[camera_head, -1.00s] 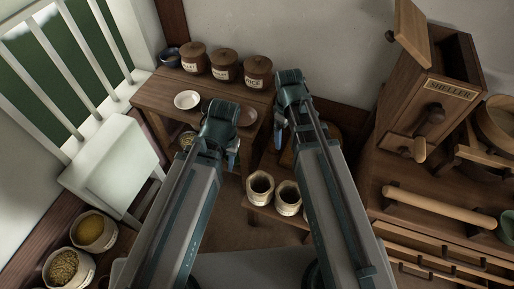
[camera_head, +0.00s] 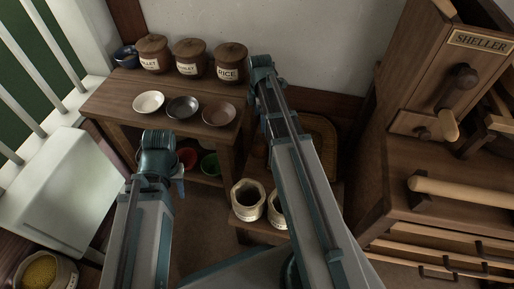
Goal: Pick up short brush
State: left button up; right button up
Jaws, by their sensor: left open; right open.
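I cannot make out a short brush in this view. My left gripper (camera_head: 160,170) hangs in front of the small wooden table (camera_head: 112,97), below the row of bowls. It is open, and I see nothing held in it. My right gripper (camera_head: 262,75) is open, beside the table's right back corner near the rice jar (camera_head: 231,62). Its fingers are mostly hidden by its own arm.
A pale bowl (camera_head: 149,102), a dark bowl (camera_head: 183,107) and a brown bowl (camera_head: 219,113) stand on the table, with lidded jars behind. Red (camera_head: 187,157) and green (camera_head: 209,164) bowls sit below. Sacks (camera_head: 248,199) stand right; a sheller (camera_head: 455,80) is far right.

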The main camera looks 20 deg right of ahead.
aim_at(260, 136)
notch_tip(260, 136, down, 10)
jog(key=b, duration=1)
jog(key=shift+f, duration=0.15)
notch_tip(260, 136, down, 5)
jog(key=b, duration=0.5)
jog(key=shift+f, duration=0.1)
jog(key=c, duration=1.5)
jog(key=shift+r, duration=0.25)
